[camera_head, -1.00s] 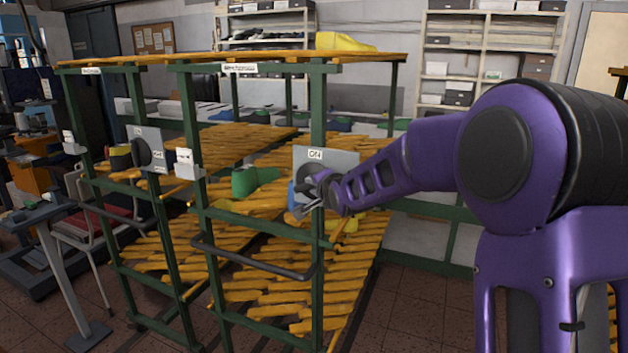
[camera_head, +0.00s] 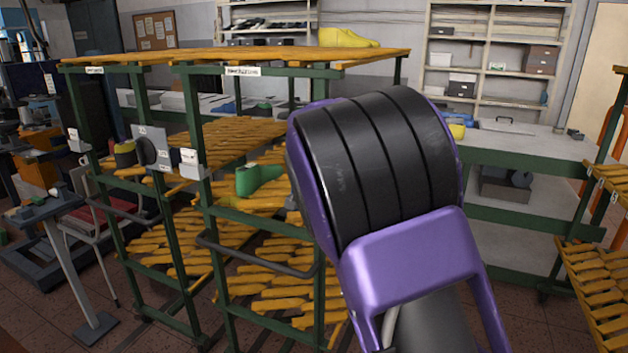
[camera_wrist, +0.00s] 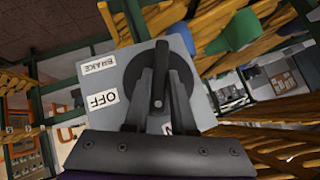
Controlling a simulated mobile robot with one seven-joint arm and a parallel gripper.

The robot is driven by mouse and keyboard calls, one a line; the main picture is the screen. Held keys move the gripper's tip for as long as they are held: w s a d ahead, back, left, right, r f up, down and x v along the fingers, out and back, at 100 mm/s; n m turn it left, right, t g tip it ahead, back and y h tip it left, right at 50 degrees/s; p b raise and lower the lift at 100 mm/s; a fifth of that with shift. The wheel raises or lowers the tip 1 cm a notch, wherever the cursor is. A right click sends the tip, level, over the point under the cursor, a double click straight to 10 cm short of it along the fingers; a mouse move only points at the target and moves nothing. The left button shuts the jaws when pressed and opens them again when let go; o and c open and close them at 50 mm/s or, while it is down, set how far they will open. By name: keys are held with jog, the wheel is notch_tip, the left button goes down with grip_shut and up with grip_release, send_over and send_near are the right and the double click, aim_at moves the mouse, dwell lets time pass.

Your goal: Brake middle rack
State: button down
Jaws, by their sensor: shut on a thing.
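In the wrist view, a grey brake plate (camera_wrist: 120,75) carries a "BRAKE" label, an "OFF" label (camera_wrist: 103,97) and a partly hidden label ending in "N". A round black knob with a raised bar handle (camera_wrist: 159,62) sits on the plate. My gripper (camera_wrist: 164,82) is shut on this handle, one finger on each side, with the bar upright in the picture. In the head view, the middle rack (camera_head: 262,71) has a green frame and yellow slatted shelves. My arm hides its brake plate and my gripper there.
A similar rack (camera_head: 94,70) with its own plate and knob (camera_head: 147,150) stands at left. A green last (camera_head: 258,180) lies on the middle rack's shelf. A black rail (camera_head: 255,258) crosses its front. Another rack (camera_head: 597,270) stands at right. Floor shows at the right.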

jog(key=shift+w+a+n+g+h, duration=0.15)
jog(key=shift+n+g+h, duration=0.25)
jog(key=shift+h, duration=0.45)
jog(key=shift+s+a+n+g+h, duration=0.1)
jog(key=shift+a+n+g+h, duration=0.1)
jog(key=shift+n+h, duration=0.55)
jog(key=c, duration=0.7)
grip_release()
jog(key=shift+c, duration=0.2)
jog(key=v, duration=1.7)
jog(key=shift+a+r, duration=0.2)
jog(key=shift+a, duration=0.1)
